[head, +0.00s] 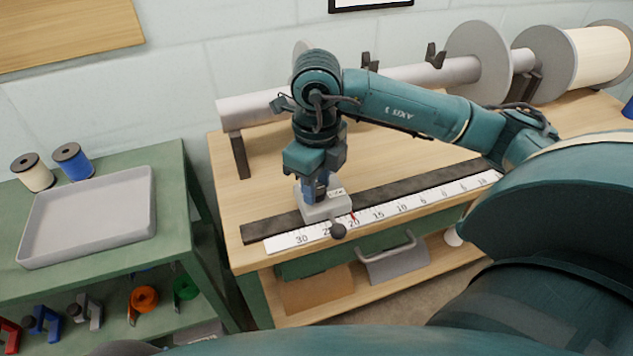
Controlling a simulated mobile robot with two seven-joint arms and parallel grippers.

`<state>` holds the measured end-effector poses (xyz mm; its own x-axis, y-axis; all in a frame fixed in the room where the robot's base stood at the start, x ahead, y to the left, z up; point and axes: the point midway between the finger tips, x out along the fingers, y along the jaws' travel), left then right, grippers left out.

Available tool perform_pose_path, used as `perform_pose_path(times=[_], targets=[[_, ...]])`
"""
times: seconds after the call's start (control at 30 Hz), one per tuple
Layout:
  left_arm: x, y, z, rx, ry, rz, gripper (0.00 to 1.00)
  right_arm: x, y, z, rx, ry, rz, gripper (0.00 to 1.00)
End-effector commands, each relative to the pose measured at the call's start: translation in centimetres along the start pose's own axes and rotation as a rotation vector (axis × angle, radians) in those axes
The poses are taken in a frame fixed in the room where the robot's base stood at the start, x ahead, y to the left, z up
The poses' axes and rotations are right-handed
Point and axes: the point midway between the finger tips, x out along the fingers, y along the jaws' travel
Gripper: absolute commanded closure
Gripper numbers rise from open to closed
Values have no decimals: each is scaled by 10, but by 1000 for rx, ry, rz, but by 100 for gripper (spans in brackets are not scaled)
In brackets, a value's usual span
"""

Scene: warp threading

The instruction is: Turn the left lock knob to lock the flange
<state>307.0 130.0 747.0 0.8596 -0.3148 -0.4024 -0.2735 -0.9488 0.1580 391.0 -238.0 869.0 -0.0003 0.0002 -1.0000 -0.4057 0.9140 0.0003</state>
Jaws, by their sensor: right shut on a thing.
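My right gripper (318,190) comes down from above and is shut on the upper part of a light grey block (326,211). The block sits over a white ruler strip (404,207) at its left end, near the 25 mark. A dark round knob (338,231) sticks out from the front of the block, below the fingers. A grey roller shaft (243,112) lies behind my arm. A grey flange disc (478,62) stands on its right part; another disc edge shows just above my wrist, mostly hidden. I cannot make out a lock knob on it. My left gripper is out of view.
The wooden bench (232,185) has free room behind a dark strip (258,231). A green table (172,165) at left holds a grey tray (38,243) and two spools, with several tools below. A white spool (601,52) stands far right.

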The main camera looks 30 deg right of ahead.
Motion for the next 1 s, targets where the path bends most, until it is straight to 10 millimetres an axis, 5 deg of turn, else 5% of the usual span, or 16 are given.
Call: perform_pose_path(times=[0.73,0.77,1.0], targets=[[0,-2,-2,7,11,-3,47,-1,-1,0,84,-2,-2,92],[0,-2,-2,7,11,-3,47,-1,-1,0,84,-2,-2,66],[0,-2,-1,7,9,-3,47,-1,0,0,82,-1,-1,47]])
